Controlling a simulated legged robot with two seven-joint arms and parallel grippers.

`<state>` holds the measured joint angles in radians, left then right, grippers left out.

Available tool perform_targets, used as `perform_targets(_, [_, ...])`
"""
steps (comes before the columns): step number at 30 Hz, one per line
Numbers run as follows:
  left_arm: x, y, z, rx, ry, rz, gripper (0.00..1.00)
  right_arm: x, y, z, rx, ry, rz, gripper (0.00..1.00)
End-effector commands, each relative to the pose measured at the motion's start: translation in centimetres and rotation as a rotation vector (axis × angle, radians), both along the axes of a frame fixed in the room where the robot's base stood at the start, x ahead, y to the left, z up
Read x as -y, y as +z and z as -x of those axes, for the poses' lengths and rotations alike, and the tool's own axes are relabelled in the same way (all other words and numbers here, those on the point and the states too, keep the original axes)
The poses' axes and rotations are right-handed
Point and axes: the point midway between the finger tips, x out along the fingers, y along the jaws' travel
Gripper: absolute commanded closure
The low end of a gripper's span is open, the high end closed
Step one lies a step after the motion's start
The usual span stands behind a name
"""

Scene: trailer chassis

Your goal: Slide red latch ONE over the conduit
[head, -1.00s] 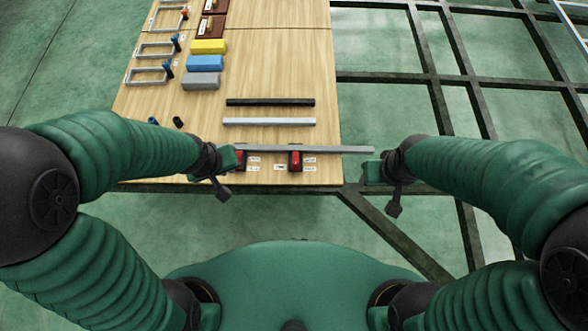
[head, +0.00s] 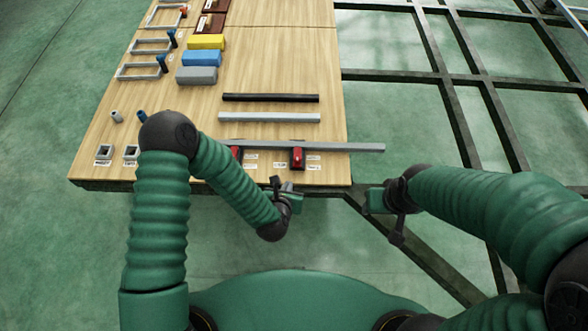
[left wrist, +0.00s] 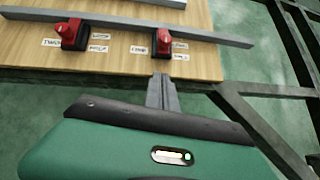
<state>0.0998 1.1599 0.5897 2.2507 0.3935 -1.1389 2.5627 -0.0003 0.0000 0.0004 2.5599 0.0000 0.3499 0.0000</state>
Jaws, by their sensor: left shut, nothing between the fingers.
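A long grey square conduit (head: 340,147) lies across the front of the wooden table, and its right end overhangs the table's right edge. Two red latches on black bases stand against its near side, a left one (head: 236,153) and a right one (head: 297,157). Both also show in the left wrist view, left (left wrist: 69,31) and right (left wrist: 164,42). The label print is too small to tell which is ONE. My left gripper (head: 284,185) is shut and empty at the table's front edge, just below the right latch. My right gripper (head: 374,200) is right of the table; its fingers are unclear.
A light grey bar (head: 270,118) and a black bar (head: 270,98) lie behind the conduit. Grey (head: 196,75), blue (head: 202,58) and yellow (head: 206,42) blocks stand at the back left. A dark chassis frame (head: 450,100) extends right of the table.

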Motion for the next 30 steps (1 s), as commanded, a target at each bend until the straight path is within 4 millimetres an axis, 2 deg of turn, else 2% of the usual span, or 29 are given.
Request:
perform_targets(8, [0.0,-0.8,-0.7,0.000,-0.003,0.000,1.00,0.0,-0.4,0.0,0.000,-0.001,0.000,0.53])
perform_targets(21, [1.2,-7.1,-7.3,0.002,-0.005,-0.001,1.00,0.0,-3.5,0.0,0.000,-0.001,0.000,0.53])
perform_targets(25, [1.5,-6.9,-9.6,0.004,-0.006,-0.001,1.00,0.0,-3.9,0.0,0.000,-0.001,0.000,0.53])
perform_targets(30, [1.7,-6.9,-11.1,0.000,-0.006,-0.002,1.00,0.0,-4.2,0.0,0.000,-0.001,0.000,0.53])
